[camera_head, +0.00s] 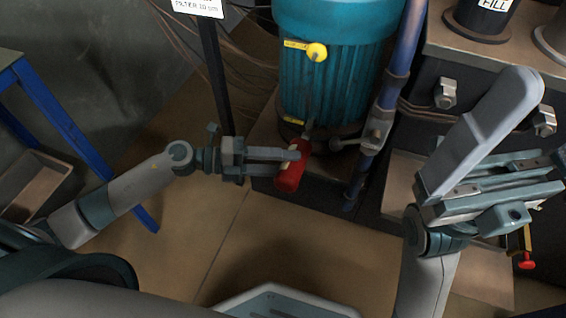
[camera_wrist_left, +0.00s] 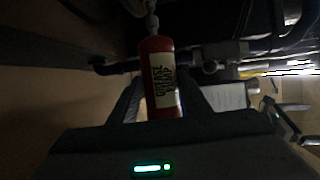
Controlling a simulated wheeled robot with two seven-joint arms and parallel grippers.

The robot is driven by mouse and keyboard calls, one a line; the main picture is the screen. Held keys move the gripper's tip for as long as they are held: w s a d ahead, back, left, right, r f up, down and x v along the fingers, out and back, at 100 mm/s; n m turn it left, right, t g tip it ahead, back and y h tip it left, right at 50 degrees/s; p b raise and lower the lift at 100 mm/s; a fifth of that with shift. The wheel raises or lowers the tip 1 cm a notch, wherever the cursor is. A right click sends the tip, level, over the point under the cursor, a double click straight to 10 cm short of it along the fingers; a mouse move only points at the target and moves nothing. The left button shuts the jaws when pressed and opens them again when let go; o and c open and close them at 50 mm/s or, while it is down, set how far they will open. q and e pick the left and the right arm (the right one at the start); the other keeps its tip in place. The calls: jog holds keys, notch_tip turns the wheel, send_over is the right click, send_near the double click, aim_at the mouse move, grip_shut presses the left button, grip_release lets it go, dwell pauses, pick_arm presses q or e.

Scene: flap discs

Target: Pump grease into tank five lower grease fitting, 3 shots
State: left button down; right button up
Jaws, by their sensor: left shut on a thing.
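My left gripper (camera_head: 292,154) is shut on a red grease pump (camera_head: 291,172). The pump's label reads "GREASE PUMP" in the left wrist view (camera_wrist_left: 163,85). The pump is tilted, with its thin nozzle (camera_head: 309,122) pointing up toward the lower front of a teal ribbed tank (camera_head: 333,90). A yellow tag (camera_head: 295,121) marks the tank's lower edge, close to the nozzle; the lower fitting itself is not clear, and I cannot tell whether the nozzle touches it. A yellow round fitting (camera_head: 317,52) sits higher up. My right gripper (camera_head: 548,178) is at the right, apart from the tank; its jaw gap is unclear.
A blue vertical pipe (camera_head: 404,45) with a clamp joint stands right of the tank. A dark bench (camera_head: 480,48) with metal fittings is at the right. A blue-legged table (camera_head: 50,100) stands left. A black post (camera_head: 212,60) carries a white sign. The tan floor in front is open.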

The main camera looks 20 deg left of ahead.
aim_at(279, 174)
pick_arm(q)
jog(key=shift+w+r, duration=0.15)
jog(key=shift+w, duration=0.25)
jog(key=shift+s+p, duration=0.5)
jog(key=shift+s, duration=0.35)
jog(key=shift+w, duration=0.8)
dwell(0.4)
jog(key=shift+s+p, duration=0.6)
jog(key=shift+s, duration=0.2)
jog(key=shift+w, duration=0.85)
dwell(0.4)
jog(key=shift+s+p, duration=0.6)
jog(key=shift+s, duration=0.4)
jog(key=shift+s+a+p, duration=0.1)
jog(key=shift+s+p, duration=0.35)
jog(key=shift+s, duration=0.55)
jog(key=s+p, duration=0.2)
jog(key=s, duration=0.4)
jog(key=shift+s, duration=0.4)
jog(key=shift+a, duration=0.1)
